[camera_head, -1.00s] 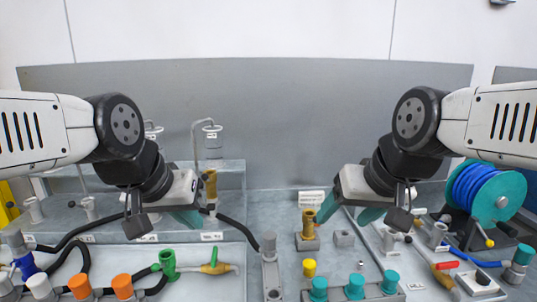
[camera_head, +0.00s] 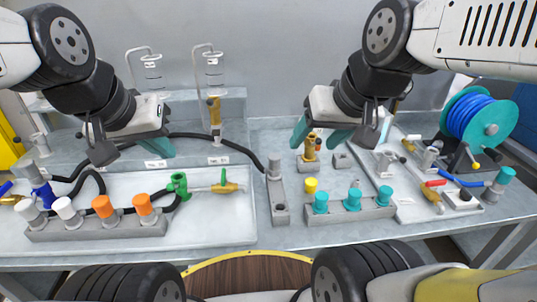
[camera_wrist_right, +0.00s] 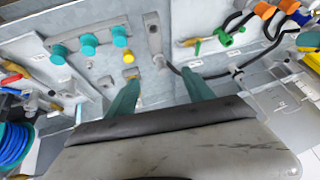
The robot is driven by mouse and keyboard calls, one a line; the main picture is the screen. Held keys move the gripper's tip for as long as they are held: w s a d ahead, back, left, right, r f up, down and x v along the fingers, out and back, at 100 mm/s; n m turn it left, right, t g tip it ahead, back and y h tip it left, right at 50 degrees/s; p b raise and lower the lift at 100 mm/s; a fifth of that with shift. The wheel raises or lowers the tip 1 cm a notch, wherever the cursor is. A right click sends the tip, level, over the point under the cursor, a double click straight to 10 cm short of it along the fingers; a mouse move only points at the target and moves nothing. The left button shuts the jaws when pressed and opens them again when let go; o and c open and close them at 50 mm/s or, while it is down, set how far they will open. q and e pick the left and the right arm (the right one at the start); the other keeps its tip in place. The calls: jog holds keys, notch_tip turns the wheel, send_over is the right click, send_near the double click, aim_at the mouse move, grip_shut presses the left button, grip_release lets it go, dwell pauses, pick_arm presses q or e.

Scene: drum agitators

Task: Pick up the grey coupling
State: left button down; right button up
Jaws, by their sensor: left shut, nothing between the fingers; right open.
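Several grey fittings are in view, and I cannot tell for sure which one is the grey coupling. In the head view, grey fittings (camera_head: 387,162) and (camera_head: 430,157) sit on the right-hand panel. A small grey block (camera_head: 343,161) stands left of that panel. My right gripper (camera_head: 322,136) is open and empty above the bench, near a brass fitting (camera_head: 310,148). Its two teal fingers are spread in the right wrist view (camera_wrist_right: 161,78). My left gripper (camera_head: 164,148) is shut and empty above the left side of the bench.
A grey rack with teal caps (camera_head: 348,207) stands at the front, beside a yellow cap (camera_head: 311,185). A grey upright post (camera_head: 275,166) stands mid-bench. A white tray (camera_head: 225,235) holds orange and white caps. A blue hose reel (camera_head: 476,118) is at the right.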

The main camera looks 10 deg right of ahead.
jog(key=g+h, duration=0.2)
jog(key=g, duration=0.4)
send_over(274, 166)
jog(key=w, duration=0.1)
jog(key=shift+m, duration=0.3)
jog(key=f, duration=1)
jog(key=d+f, duration=0.1)
jog(key=f, duration=0.4)
jog(key=shift+w+f, duration=0.1)
jog(key=shift+f, duration=0.2)
jog(key=f, duration=0.8)
jog(key=shift+w+a+f, duration=0.1)
jog(key=shift+w+a, duration=0.2)
jog(key=shift+w, duration=0.1)
grip_shut()
